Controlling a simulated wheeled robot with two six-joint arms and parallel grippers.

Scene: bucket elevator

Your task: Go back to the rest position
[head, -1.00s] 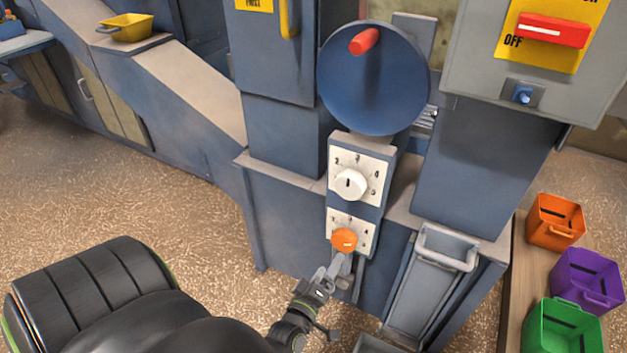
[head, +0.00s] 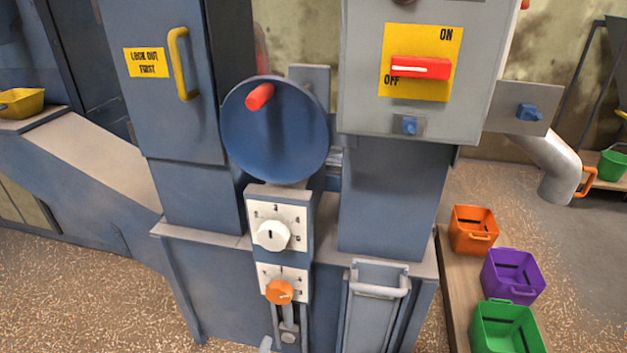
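The bucket elevator's blue-grey housing (head: 190,190) fills the middle of the head view. On its front are a blue handwheel (head: 280,140) with a red grip, a white knob (head: 271,235) on a numbered plate, and an orange knob (head: 279,291) on a second plate. My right gripper is not in view.
A switch box has a red ON/OFF handle (head: 420,68). A yellow door handle (head: 180,64) is at upper left. Orange (head: 473,230), purple (head: 512,276) and green (head: 506,327) bins stand on a bench at right. Speckled floor (head: 80,300) is open at lower left.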

